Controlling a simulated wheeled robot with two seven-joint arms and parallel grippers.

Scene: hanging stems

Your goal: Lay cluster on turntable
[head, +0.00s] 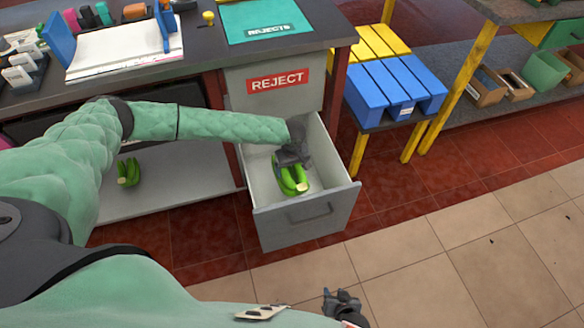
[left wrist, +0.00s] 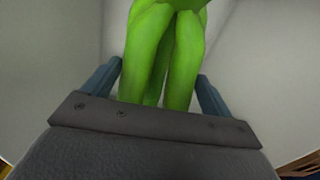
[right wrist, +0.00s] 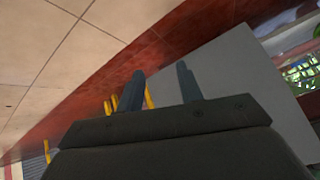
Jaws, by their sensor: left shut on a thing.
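A green banana cluster (head: 292,178) is inside the open drawer (head: 262,205) under the red REJECT label. My left gripper (head: 291,158) reaches down into the drawer and is shut on this cluster. In the left wrist view the cluster (left wrist: 165,50) stands between the two fingers, with pale drawer walls around it. I cannot tell whether it touches the drawer floor. My right gripper (head: 342,298) is low over the tiled floor, away from the drawer. In the right wrist view its fingers (right wrist: 160,88) are apart with nothing between them. I see no turntable in these views.
Another green cluster (head: 128,172) lies on the low shelf (head: 165,203) at left. A teal REJECTS mat (head: 268,22) is on the counter above the drawer. A blue and yellow slatted stand (head: 385,88) is right of the drawer. The tiled floor (head: 480,240) at right is clear.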

